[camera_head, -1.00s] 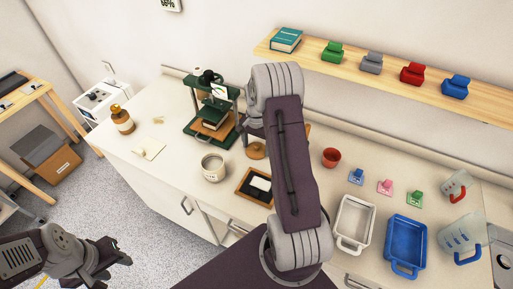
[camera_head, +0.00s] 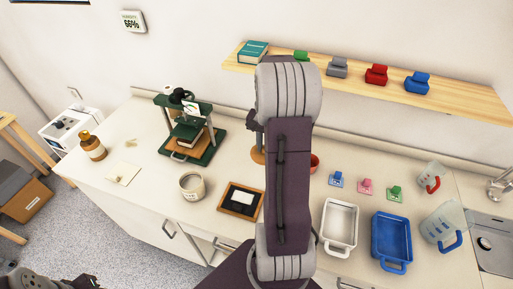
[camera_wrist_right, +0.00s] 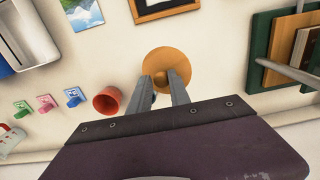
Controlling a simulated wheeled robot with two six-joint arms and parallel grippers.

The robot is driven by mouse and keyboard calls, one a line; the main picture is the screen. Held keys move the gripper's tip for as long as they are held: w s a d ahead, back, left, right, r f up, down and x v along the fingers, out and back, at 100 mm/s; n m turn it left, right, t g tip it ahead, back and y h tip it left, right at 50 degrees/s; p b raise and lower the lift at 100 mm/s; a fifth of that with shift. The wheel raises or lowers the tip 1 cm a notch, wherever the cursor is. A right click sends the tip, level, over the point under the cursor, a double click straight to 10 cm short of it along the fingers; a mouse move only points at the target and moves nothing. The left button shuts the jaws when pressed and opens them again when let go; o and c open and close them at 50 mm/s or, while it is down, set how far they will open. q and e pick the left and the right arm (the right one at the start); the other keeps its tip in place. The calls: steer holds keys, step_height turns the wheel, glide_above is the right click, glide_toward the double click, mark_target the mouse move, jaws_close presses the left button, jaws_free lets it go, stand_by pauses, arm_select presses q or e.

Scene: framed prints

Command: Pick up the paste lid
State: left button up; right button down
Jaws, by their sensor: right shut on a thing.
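The paste lid appears to be the round orange-brown wooden disc (camera_wrist_right: 159,62) with a knob in the right wrist view. In the head view it shows partly behind my right arm, as a brown edge (camera_head: 257,156). My right gripper (camera_wrist_right: 167,84) points at it, with its two fingers closed at the knob side of the disc. Whether the disc still touches the counter is hard to tell. An open cream jar (camera_head: 193,188) stands on the counter to the left of the lid. My left gripper (camera_head: 84,282) is cut off at the bottom left edge, away from the counter things.
A red cup (camera_wrist_right: 107,100) stands close beside my right fingers. A green press (camera_head: 204,156) stands left of the lid, and a dark wooden frame (camera_head: 228,207) lies in front. A white tray (camera_head: 326,242) and a blue tray (camera_head: 391,262) are at the right. A shelf (camera_head: 350,83) runs above.

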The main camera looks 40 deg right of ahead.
steer(key=shift+c, duration=2.2)
jaws_free()
